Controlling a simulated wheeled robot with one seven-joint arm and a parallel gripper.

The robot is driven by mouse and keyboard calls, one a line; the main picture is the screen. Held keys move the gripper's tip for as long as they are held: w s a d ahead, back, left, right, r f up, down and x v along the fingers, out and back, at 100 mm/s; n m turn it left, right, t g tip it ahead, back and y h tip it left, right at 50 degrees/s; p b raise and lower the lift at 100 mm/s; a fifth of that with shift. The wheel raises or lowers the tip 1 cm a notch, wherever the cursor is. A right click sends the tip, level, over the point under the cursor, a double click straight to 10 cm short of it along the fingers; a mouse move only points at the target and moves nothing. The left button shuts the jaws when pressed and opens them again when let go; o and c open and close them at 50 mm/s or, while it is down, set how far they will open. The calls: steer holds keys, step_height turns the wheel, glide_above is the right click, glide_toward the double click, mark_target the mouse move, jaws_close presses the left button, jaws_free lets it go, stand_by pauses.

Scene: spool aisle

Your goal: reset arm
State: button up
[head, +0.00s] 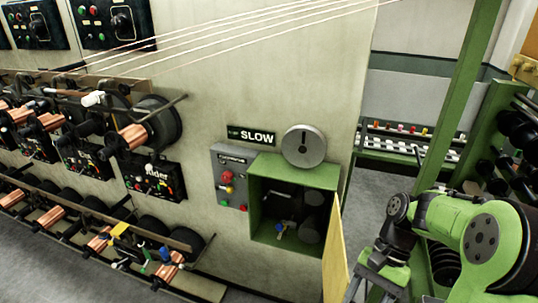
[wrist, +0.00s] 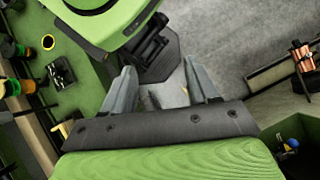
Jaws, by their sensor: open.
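My arm, green with dark joints, is folded at the lower right of the head view. My gripper (head: 373,284) hangs at its end, pointing down, just right of the cabinet's yellow door. In the wrist view my gripper (wrist: 163,82) shows two grey fingers spread apart with nothing between them. Grey floor and a dark flat plate lie beyond the fingers. The fingertips are partly cut off in the head view.
A green open cabinet (head: 262,238) with a yellow door (head: 336,258) stands left of the gripper. A green post (head: 462,85) rises behind my arm. Copper spools (head: 133,136) line the left wall. Floor (head: 372,195) is clear between cabinet and post.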

steer(key=s+a+r+n+t+h+b, duration=0.4)
steer(key=s+n+t, duration=0.4)
steer(key=t, duration=0.2)
steer(key=a+r+h, duration=0.1)
steer(key=a, duration=0.1)
steer(key=shift+s+a+r, duration=0.2)
steer(key=shift+a+r, duration=0.05)
steer(key=shift+a, duration=0.1)
steer(key=shift+a, duration=0.1)
